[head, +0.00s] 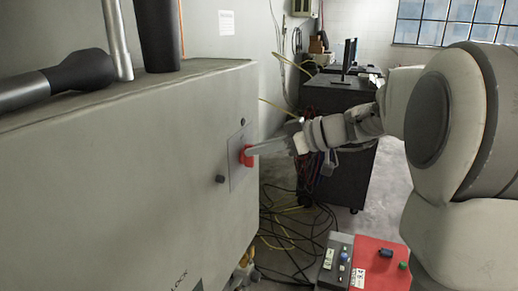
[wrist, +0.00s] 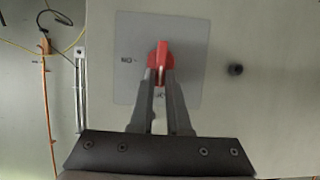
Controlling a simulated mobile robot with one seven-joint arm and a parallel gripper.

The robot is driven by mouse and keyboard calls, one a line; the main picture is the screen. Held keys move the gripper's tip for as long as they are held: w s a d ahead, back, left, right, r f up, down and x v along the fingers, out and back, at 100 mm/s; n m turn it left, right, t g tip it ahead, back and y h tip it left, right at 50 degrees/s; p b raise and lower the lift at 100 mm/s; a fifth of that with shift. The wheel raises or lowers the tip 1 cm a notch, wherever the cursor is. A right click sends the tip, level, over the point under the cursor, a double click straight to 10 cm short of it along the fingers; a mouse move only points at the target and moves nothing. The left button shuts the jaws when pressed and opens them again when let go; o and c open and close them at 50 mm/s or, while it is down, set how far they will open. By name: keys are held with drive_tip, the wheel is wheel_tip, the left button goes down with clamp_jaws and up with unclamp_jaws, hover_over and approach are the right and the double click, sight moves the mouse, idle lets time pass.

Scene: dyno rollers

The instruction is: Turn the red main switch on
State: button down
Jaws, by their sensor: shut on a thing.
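The red main switch (head: 246,157) sits on a light plate on the end face of a big grey cabinet (head: 130,170). My gripper (head: 254,150) reaches in from the right, with its fingertips at the switch. In the wrist view, the red switch handle (wrist: 162,56) stands upright in the picture on its square grey plate (wrist: 130,35). The two fingers of my gripper (wrist: 161,80) are shut on the handle, one on each side. An upside-down "ON" mark shows left of the handle. A second mark below it is partly hidden by the fingers.
A small black knob (wrist: 235,69) sticks out beside the plate. Cables (head: 285,240) lie on the floor below. A dark cabinet with a monitor (head: 348,58) stands behind. A red and grey control box (head: 380,270) is at the lower right.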

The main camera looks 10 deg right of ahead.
drive_tip(key=shift+w+d+f+m+g+y+p, duration=0.35)
drive_tip(key=shift+m+g+y, duration=0.55)
drive_tip(key=shift+m, duration=1.35)
drive_tip(key=shift+w+d+f+m+g+y+p, duration=0.2)
drive_tip(key=shift+w+f+m+g+y+p, duration=0.25)
drive_tip(key=shift+m+y, duration=1.35)
drive_tip(key=shift+w+d+f+m+g+y+p, duration=0.25)
drive_tip(key=shift+f+m+g+y+p, duration=0.35)
drive_tip(key=shift+m, duration=2.05)
drive_tip(key=shift+r, duration=0.1)
drive_tip(key=c, duration=0.9)
unclamp_jaws()
